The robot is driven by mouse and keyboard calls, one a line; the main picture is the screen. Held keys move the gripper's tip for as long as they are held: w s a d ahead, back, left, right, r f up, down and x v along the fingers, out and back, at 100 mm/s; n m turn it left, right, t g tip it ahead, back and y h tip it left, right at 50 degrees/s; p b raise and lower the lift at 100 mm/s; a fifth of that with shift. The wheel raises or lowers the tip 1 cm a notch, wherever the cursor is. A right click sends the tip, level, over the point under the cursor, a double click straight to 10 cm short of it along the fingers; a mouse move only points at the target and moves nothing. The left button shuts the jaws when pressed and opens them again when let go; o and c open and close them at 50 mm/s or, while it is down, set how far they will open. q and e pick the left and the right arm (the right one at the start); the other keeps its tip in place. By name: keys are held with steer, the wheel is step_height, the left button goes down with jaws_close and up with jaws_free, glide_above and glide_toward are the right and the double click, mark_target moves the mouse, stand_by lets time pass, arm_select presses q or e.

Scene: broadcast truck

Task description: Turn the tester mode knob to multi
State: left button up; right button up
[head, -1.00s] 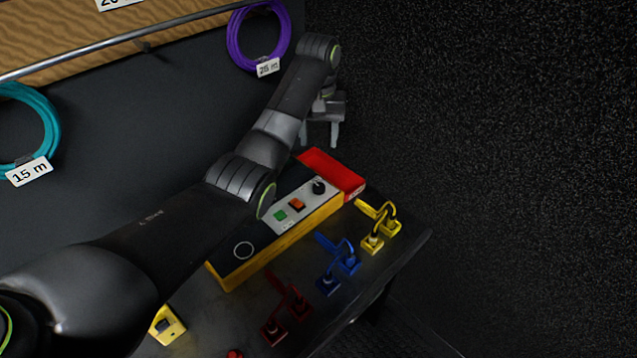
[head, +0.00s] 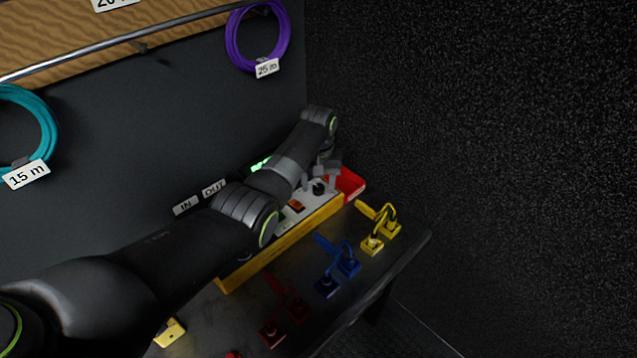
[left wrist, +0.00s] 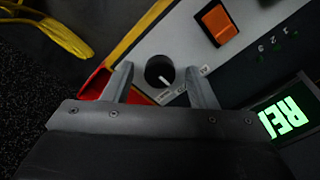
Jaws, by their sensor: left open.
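The tester (head: 296,233) is a long yellow-sided box with a pale panel on the bench. Its black round mode knob (head: 319,188) is near the red end; it shows larger in the left wrist view (left wrist: 158,70). The knob's white pointer line points to the lower right there, toward small white labels too small to read surely. My left gripper (head: 321,180) is over the panel's knob end. In the left wrist view its open fingers (left wrist: 159,70) stand on either side of the knob, with gaps visible. My right gripper is in neither view.
An orange switch (left wrist: 216,23) and a lit green display (left wrist: 287,117) are near the knob. A red tray (head: 349,184) adjoins the tester's far end. Yellow (head: 381,232), blue (head: 338,266) and dark red (head: 287,310) cable plugs stand along the bench front.

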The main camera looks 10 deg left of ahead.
arm_select(q)
steer(key=c, duration=1)
steer(key=shift+o, duration=0.2)
steer(key=shift+m, duration=0.4)
steer(key=shift+r+m+p, duration=0.15)
steer(key=shift+m+p, duration=0.6)
steer(key=shift+m, duration=0.25)
steer(key=m+p, duration=0.1)
steer(key=m, duration=0.1)
steer(key=shift+m, duration=0.3)
steer(key=m, duration=0.3)
steer(key=shift+m+p, duration=0.3)
steer(key=shift+w+m, duration=0.1)
steer(key=shift+m, duration=1.4)
